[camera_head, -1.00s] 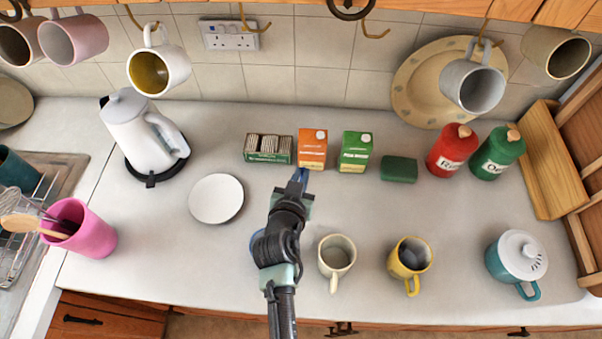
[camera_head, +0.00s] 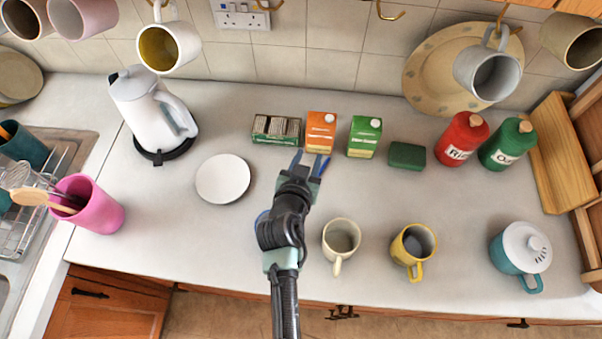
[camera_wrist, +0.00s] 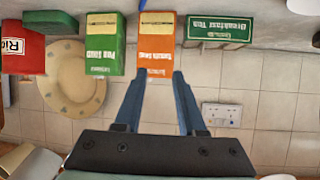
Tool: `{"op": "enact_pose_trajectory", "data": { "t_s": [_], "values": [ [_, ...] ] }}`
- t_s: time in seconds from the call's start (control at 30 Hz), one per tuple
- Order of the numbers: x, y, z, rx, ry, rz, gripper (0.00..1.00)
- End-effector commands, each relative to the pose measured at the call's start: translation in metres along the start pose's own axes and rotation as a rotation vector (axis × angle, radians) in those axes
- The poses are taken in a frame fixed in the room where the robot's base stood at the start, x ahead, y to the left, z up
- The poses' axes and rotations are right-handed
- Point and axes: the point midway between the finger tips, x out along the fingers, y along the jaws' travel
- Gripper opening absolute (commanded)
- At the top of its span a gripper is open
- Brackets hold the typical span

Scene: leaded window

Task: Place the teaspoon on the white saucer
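The white saucer (camera_head: 223,179) lies flat and empty on the counter, left of my gripper (camera_head: 311,162). I cannot make out a teaspoon in either view. My gripper is open, with its two blue fingers apart and nothing between them. It is over the counter in front of the orange carton (camera_head: 321,132). In the wrist view my gripper (camera_wrist: 157,80) also shows open, with the orange carton (camera_wrist: 156,45) beyond the fingertips.
A pink pot (camera_head: 95,208) with utensils stands at the left by the sink rack. A kettle (camera_head: 150,110) stands behind the saucer. A green carton (camera_head: 362,138) and a tea box (camera_head: 276,130) flank the orange one. A cream mug (camera_head: 341,238) and yellow mug (camera_head: 413,246) stand at the front.

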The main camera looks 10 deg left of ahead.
Motion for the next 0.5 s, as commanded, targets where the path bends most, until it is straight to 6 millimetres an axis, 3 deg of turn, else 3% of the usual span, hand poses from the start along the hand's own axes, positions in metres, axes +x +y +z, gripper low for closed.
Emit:
{"op": "enact_pose_trajectory", "data": {
  "t_s": [0.5],
  "values": [
    [-0.083, 0.0, 0.003, 0.001, -0.002, -0.001, 0.39]
  ]
}}
